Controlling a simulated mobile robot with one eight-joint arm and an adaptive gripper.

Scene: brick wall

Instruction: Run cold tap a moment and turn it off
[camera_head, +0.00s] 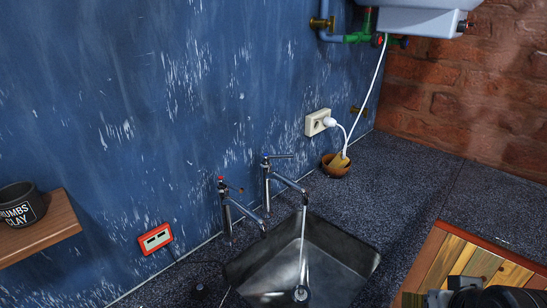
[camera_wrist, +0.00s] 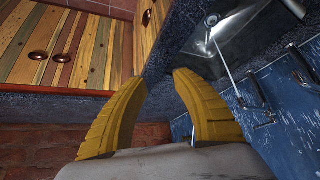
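Two chrome taps stand side by side at the sink by the blue wall. The left tap (camera_head: 226,205) has a red mark on top. The right tap (camera_head: 268,180) has a lever pointing right, and a thin water stream (camera_head: 303,240) falls from its spout into the metal sink (camera_head: 342,262). In the wrist view the sink (camera_wrist: 258,38) and stream (camera_wrist: 230,70) show at upper right, with the taps beside the wall. My gripper (camera_wrist: 160,78) has two yellow fingers apart, with nothing between them, away from both taps.
A white socket (camera_head: 318,122) with a plugged cable and a brown bowl (camera_head: 335,170) sit right of the taps. A red-framed outlet (camera_head: 155,239) is at left. A shelf (camera_head: 62,222) bears a dark mug (camera_head: 20,204). A white heater (camera_head: 415,18) hangs above.

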